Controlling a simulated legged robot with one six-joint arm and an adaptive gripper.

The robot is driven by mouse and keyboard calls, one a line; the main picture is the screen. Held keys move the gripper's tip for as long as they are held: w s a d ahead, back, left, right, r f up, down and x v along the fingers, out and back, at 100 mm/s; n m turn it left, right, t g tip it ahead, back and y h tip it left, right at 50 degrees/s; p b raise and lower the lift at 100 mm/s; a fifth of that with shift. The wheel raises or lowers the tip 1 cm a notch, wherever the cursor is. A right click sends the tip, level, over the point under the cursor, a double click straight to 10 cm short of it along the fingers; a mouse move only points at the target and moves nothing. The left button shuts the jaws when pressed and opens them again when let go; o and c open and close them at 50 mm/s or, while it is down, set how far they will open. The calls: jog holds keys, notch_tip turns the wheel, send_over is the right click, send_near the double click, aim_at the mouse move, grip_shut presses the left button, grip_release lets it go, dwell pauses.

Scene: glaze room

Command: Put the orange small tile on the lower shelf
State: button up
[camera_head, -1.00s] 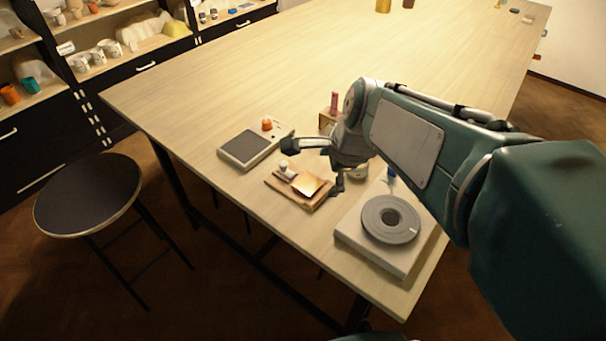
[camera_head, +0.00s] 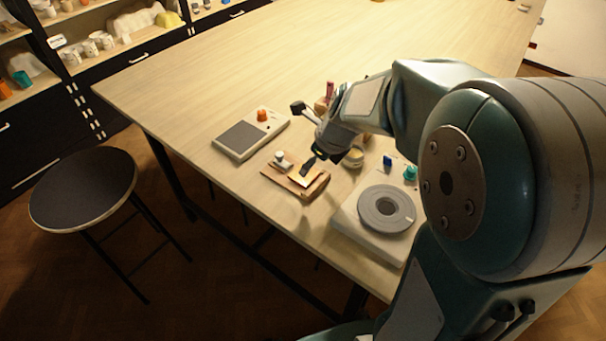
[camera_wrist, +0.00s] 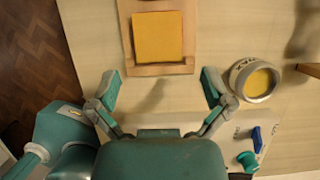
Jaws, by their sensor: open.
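The orange small tile (camera_head: 310,184) is a flat square lying on a wooden board (camera_head: 286,184) on the big table. In the wrist view the orange tile (camera_wrist: 157,36) is at the top centre, on the wooden board (camera_wrist: 162,70). My gripper (camera_head: 303,136) is above the table beside the board, with one dark finger near the tile in the head view. In the wrist view my gripper (camera_wrist: 161,86) is open and empty, its fingers spread apart below the board's edge. Shelves (camera_head: 98,62) stand at the upper left; which one is the lower shelf I cannot tell.
A grey-topped device (camera_head: 240,138) with an orange knob is left of the board. A banding wheel (camera_head: 386,208) is to the right. A jar of yellow glaze (camera_wrist: 254,80) stands close by. A round stool (camera_head: 82,188) stands by the table.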

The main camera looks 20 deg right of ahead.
aim_at(307, 176)
jog(key=x, duration=0.5)
jog(key=shift+f, duration=0.35)
jog(key=shift+s, duration=0.1)
jog(key=c, duration=1)
jog(key=shift+c, duration=0.2)
jog(key=shift+r, duration=0.1)
